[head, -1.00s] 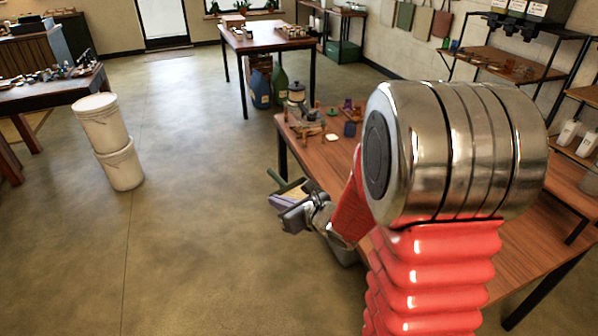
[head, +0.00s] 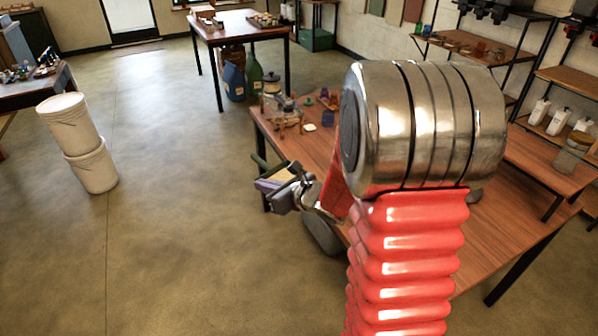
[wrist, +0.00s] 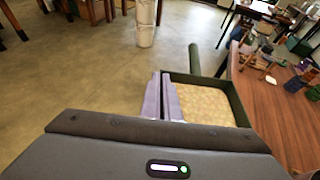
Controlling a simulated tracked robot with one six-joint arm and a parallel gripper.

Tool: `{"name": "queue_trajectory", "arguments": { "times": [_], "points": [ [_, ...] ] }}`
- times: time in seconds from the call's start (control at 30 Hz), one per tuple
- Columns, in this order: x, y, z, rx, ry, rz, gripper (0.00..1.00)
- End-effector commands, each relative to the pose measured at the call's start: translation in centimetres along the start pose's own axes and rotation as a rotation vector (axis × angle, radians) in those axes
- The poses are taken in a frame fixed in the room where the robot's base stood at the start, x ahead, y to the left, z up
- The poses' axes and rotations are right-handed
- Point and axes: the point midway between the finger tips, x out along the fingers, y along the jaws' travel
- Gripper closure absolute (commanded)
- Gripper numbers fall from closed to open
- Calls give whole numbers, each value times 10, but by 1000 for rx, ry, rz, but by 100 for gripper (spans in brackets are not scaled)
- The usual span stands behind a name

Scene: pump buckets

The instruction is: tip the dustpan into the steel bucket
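The dustpan (wrist: 236,101) is a dark green tray with a tan layer inside and a green handle pointing away. In the head view its green handle (head: 261,162) shows just behind my gripper (head: 272,186), in the air left of the table. In the wrist view my gripper's pale purple fingers (wrist: 164,98) are close together at the pan's left side and appear shut on it. The pan looks roughly level. A grey rounded form (head: 320,236) shows under my arm by the table edge; I cannot tell whether it is the steel bucket. No other clear steel bucket shows.
Two stacked white buckets (head: 78,143) stand on the floor at left. The wooden table (head: 505,225) is close on the right, with small items at its far end. Blue and green jugs (head: 245,81) stand on the floor beyond. Open floor lies between.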

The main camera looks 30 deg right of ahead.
Motion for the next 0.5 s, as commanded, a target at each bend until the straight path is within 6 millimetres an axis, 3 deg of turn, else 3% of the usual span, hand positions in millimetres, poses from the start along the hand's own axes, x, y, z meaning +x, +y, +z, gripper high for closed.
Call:
{"name": "queue_trajectory", "arguments": {
  "times": [0.1, 0.3, 0.5],
  "points": [
    [-8, -36, 0, 0, -4, -10, 100],
    [-24, -83, -4, 1, 3, -14, 100],
    [-31, -97, -6, 0, 8, -12, 100]
  ]
}}
